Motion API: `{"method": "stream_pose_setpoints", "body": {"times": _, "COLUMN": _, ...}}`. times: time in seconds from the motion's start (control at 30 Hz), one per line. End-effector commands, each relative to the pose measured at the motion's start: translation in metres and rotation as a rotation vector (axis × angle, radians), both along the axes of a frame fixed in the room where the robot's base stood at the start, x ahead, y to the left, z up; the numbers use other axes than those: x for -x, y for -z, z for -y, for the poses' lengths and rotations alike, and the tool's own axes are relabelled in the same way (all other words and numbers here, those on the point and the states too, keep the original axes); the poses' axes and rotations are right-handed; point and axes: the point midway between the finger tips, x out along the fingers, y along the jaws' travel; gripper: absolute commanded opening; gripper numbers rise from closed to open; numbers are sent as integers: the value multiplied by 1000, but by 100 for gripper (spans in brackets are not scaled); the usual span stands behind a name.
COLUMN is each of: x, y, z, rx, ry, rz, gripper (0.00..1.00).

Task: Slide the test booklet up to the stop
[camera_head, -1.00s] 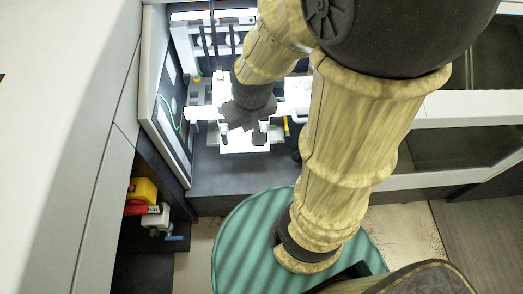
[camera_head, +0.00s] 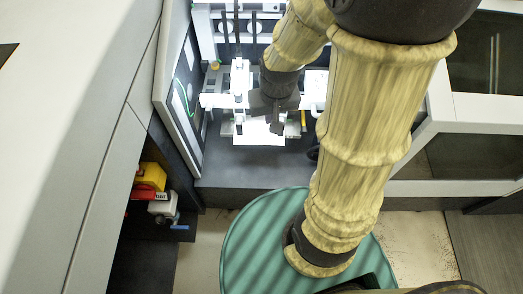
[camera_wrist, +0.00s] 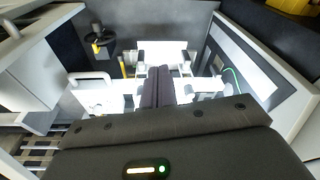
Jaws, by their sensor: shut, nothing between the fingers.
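A bright white flat piece (camera_head: 258,132), which looks like the test booklet, lies on the machine's light feed table. Its edges are washed out, so I cannot clearly tell the booklet from the table. My gripper (camera_head: 276,124) is over it in the head view and hides part of it. In the wrist view, the shut, empty fingers of my gripper (camera_wrist: 158,86) point into the white work area. A white panel (camera_wrist: 165,52) shows beyond the fingertips. I cannot tell whether the fingers touch the booklet. The stop cannot be made out clearly.
A side wall with a green cable (camera_head: 184,100) bounds the machine bay at the left. Yellow and red parts (camera_head: 150,178) sit in a recess at lower left. A dark ledge (camera_head: 250,170) lies in front of the bay.

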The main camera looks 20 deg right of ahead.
Motion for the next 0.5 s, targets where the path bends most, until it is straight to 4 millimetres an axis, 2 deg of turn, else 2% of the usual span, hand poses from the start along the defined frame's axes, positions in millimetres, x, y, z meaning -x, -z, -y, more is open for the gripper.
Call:
{"method": "stream_pose_setpoints", "body": {"times": 0.03, "x": -8, "y": 35, "z": 0, "rx": -5, "ry": 18, "rz": -19, "gripper": 0}}
{"method": "stream_pose_setpoints", "body": {"times": 0.5, "x": -74, "y": 228, "z": 0, "rx": -20, "ry": 200, "rz": -154, "gripper": 0}}
